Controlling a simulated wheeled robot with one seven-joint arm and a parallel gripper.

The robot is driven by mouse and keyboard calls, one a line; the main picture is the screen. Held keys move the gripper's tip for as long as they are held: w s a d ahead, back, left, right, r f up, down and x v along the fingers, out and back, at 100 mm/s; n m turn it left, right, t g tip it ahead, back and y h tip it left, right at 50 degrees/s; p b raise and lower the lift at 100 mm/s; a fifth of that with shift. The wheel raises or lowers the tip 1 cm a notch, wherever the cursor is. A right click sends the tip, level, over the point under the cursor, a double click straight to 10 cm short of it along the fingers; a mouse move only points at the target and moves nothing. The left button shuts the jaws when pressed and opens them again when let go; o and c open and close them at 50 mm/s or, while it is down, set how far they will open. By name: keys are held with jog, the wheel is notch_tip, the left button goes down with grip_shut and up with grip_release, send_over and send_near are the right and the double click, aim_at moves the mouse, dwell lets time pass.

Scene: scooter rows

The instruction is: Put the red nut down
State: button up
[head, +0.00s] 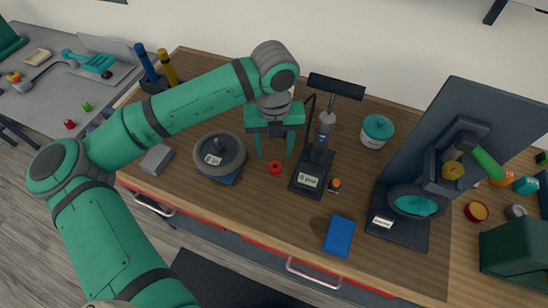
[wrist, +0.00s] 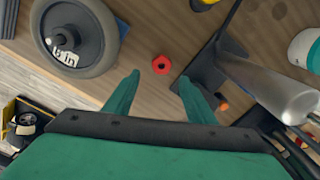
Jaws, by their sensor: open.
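The red nut (head: 275,168) lies on the wooden workbench (head: 255,210), between the grey wheel and the black stand. It also shows in the wrist view (wrist: 161,65), just beyond and between my fingertips. My gripper (head: 275,152) is open above the bench, pointing down, with its two green fingers apart. In the wrist view the fingers (wrist: 158,80) stand on either side of the nut, with clear gaps. The nut appears to touch neither finger.
The labelled grey wheel (head: 219,155) lies left of the nut. The black stand (head: 313,174) with an upright tool is close on the right. A blue box (head: 339,236), a teal-lidded jar (head: 376,131) and a large dark machine (head: 425,185) stand farther right. The bench front is mostly clear.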

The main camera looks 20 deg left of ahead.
notch_tip(320, 180, up, 4)
jog(key=shift+w+d, duration=0.1)
jog(key=shift+d, duration=0.05)
jog(key=shift+a, duration=0.25)
jog(key=shift+s+d, duration=0.2)
